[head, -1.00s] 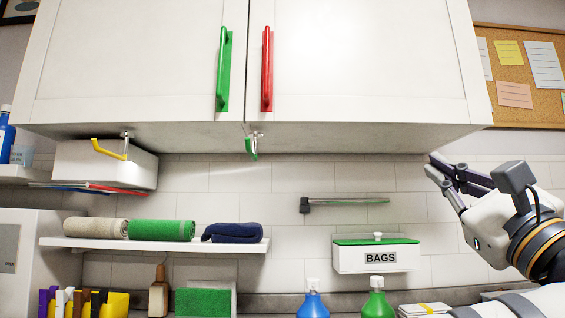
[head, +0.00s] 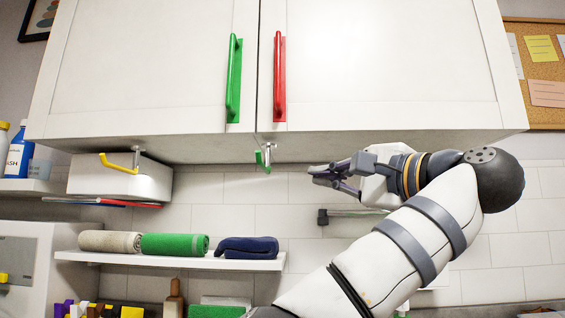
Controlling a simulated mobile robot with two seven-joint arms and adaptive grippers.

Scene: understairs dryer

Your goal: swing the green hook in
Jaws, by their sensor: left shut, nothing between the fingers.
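The green hook (head: 260,158) hangs from a small metal mount under the white wall cabinet, near the seam between its two doors. It points down and toward me. A gap shows between the fingertips and the hook. The gripper is shut and empty.
A yellow hook (head: 119,164) hangs under the cabinet at the left, before a white box. The cabinet underside (head: 205,149) is close above my gripper. A shelf (head: 180,261) with rolled towels lies below. A grey wall bar (head: 350,213) is behind my arm.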

